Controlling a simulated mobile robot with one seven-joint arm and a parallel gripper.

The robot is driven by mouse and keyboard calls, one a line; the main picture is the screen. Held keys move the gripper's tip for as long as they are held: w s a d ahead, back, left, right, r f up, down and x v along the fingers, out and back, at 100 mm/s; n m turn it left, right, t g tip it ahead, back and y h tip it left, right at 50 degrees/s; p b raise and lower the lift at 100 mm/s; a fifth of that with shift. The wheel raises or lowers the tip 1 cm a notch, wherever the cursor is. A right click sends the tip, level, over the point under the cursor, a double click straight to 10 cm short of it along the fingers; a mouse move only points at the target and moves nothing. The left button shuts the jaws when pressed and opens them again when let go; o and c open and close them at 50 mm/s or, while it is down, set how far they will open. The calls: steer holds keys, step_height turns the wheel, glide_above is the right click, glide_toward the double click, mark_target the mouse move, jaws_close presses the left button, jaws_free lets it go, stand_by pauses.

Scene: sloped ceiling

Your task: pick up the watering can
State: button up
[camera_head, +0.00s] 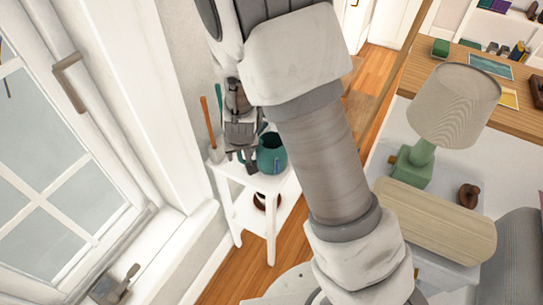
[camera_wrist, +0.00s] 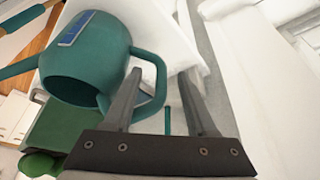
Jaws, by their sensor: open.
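The watering can (camera_head: 271,158) is teal and stands on the small white stand (camera_head: 283,190) beside the window wall. In the wrist view the teal can (camera_wrist: 112,42) fills the upper left, with a blue label and a looped handle (camera_wrist: 159,88). My gripper (camera_wrist: 160,76) is open. In the picture the outer part of the handle lies between its two fingers, and the left finger overlaps the handle. I cannot tell whether they touch. In the head view my gripper (camera_head: 240,160) is just left of the can, and my arm hides part of the scene.
An orange-handled tool (camera_head: 207,120) stands at the left of the stand. A brown bowl-like thing (camera_head: 266,201) sits on the lower shelf. The window (camera_head: 65,170) is close on the left. A lamp (camera_head: 455,105) and sofa area are at right. Wooden floor (camera_head: 250,248) shows around the stand.

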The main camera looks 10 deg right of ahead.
steer(key=shift+w+f, duration=0.25)
steer(key=shift+f, duration=0.45)
jaws_close()
steer(key=shift+r, duration=0.1)
stand_by(0.8)
